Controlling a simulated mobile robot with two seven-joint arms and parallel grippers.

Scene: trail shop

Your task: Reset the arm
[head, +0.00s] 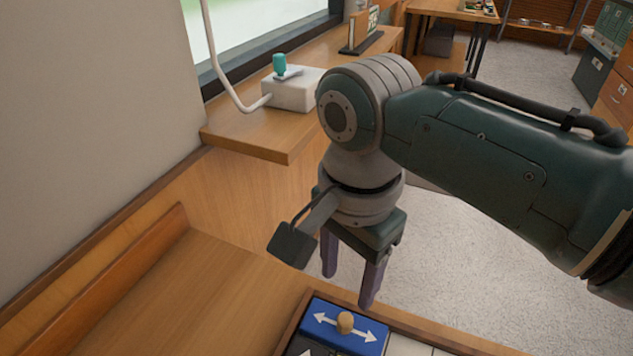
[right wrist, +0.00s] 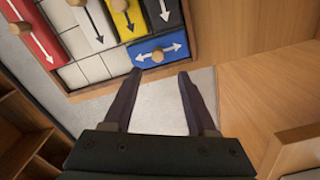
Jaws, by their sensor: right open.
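My right arm (head: 510,160) reaches in from the right in the head view, bent downward at the wrist. My right gripper (head: 348,288) points down, open and empty. Its two dark purple fingers are apart, just beyond the blue sliding block (head: 352,334) at the tray's edge. In the right wrist view the open fingertips (right wrist: 160,75) lie just below the blue block (right wrist: 144,52) in the picture, with pale floor between them. The blue block has a white double arrow and a round wooden knob. My left gripper is not in view.
The wooden-rimmed tray (right wrist: 180,70) also holds red (right wrist: 32,38), yellow (right wrist: 127,22), black and white arrowed blocks. A wooden counter (head: 275,135) under the window carries a white box (head: 290,92) with a teal knob. The carpeted floor (head: 450,270) is open to the right.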

